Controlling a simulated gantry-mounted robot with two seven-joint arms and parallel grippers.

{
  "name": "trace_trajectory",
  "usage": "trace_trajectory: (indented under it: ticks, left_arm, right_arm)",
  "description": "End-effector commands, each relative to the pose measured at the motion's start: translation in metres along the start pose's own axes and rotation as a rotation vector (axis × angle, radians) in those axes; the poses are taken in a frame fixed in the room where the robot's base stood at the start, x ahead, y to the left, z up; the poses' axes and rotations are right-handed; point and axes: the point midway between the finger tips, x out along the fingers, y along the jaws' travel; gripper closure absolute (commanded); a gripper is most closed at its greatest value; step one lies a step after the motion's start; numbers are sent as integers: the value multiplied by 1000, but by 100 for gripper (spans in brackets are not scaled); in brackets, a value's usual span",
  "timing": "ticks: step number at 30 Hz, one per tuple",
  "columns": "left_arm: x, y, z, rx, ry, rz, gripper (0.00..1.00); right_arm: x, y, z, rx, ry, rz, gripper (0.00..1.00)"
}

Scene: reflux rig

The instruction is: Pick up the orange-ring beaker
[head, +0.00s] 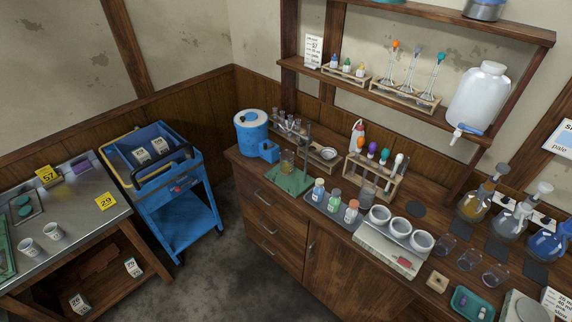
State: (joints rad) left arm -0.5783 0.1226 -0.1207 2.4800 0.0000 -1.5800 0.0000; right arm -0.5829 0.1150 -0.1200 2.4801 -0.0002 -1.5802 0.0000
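Three small clear beakers stand in a row on the counter right of the white bowls: a left one (445,245), a middle one (468,260) and a right one (495,275). Their ring colours are too small to tell. Another glass vessel (287,162) with a yellowish tint stands on the green stand base (290,181), beside its upright rod. I cannot tell which vessel is the orange-ring beaker. Neither of my grippers is in view.
Three white bowls (401,229) stand left of the beakers. Flasks with amber, clear and blue contents, the amber one (474,201) leftmost, stand behind. A teal tray (473,302) is in front. A shelf (370,95) overhangs the counter. The floor (240,265) is clear.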

Motion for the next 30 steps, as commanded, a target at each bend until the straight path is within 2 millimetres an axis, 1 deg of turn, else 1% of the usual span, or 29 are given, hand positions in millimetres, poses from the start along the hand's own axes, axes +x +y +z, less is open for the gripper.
trace_trajectory:
  ticks: [12,14,21,23,24,30]
  left_arm:
    - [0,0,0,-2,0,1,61]
    - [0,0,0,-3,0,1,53]
    - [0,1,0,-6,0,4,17]
    - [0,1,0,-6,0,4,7]
    - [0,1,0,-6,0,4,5]
    - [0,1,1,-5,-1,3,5]
  right_arm:
    - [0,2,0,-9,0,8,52]
    - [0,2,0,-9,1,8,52]
    - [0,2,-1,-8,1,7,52]
    - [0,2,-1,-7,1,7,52]
    - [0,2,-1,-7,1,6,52]
    - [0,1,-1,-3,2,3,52]
